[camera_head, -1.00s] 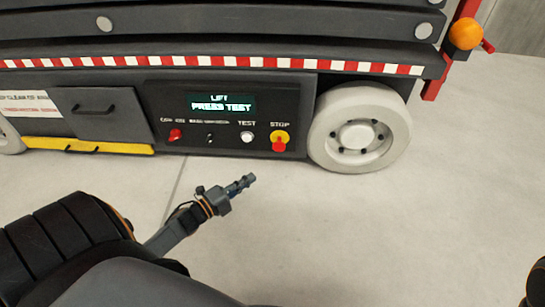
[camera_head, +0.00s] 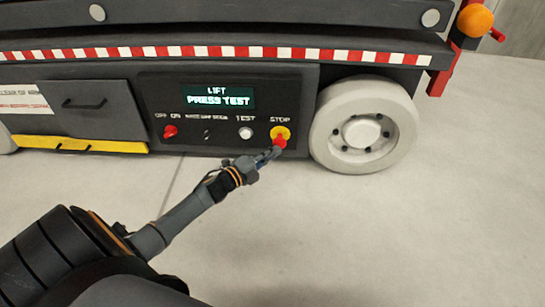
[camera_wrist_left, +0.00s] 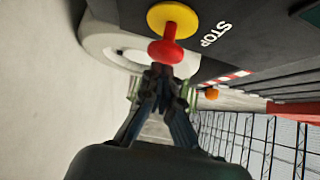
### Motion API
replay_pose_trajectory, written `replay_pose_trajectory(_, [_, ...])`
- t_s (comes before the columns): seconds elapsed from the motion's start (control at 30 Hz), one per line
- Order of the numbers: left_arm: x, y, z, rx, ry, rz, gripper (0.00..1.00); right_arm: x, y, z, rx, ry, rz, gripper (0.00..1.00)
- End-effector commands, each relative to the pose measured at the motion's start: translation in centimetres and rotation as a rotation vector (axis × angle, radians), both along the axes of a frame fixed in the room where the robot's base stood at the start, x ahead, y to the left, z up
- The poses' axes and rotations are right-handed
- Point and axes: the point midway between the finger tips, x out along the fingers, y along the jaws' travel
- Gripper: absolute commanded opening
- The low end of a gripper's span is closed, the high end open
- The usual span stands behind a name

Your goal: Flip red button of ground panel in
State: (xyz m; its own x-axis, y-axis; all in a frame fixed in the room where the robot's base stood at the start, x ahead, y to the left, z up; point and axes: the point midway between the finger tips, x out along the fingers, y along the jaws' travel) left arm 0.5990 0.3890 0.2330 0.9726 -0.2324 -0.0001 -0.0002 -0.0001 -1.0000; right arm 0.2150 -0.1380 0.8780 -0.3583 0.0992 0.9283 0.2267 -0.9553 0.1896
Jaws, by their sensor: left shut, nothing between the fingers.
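The ground panel (camera_head: 222,125) is a dark box on the lift's base with a lit screen reading "LIFT PRESS TEST". Its red button (camera_head: 279,142) sits on a yellow round plate under the word STOP, at the panel's right. The button stands out from the plate on a stem in the left wrist view (camera_wrist_left: 166,51). My left gripper (camera_head: 272,153) is shut and empty, its tips right at the button's lower front. In the left wrist view its fingertips (camera_wrist_left: 159,72) are just below the button head; whether they touch it I cannot tell. My right gripper is out of view.
A red OFF/ON switch (camera_head: 170,131), a small black switch and a white TEST button (camera_head: 246,133) lie left of the red button. A white wheel (camera_head: 363,134) stands close to the right. The floor (camera_head: 400,230) in front is clear.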

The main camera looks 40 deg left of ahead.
Motion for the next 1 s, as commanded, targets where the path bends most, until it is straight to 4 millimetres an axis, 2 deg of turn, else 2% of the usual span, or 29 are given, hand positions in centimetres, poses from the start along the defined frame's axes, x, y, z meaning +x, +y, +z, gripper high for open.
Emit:
replay_pose_trajectory(0.47, [0.5,0.3,0.0,0.000,0.000,0.000,0.00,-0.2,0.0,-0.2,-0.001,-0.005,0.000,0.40])
replay_pose_trajectory(0.7, [2.0,1.3,0.0,0.001,0.000,0.000,0.00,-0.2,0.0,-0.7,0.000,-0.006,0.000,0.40])
replay_pose_trajectory(1.0, [2.1,1.4,0.1,0.000,0.000,0.005,0.00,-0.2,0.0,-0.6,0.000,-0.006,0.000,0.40])
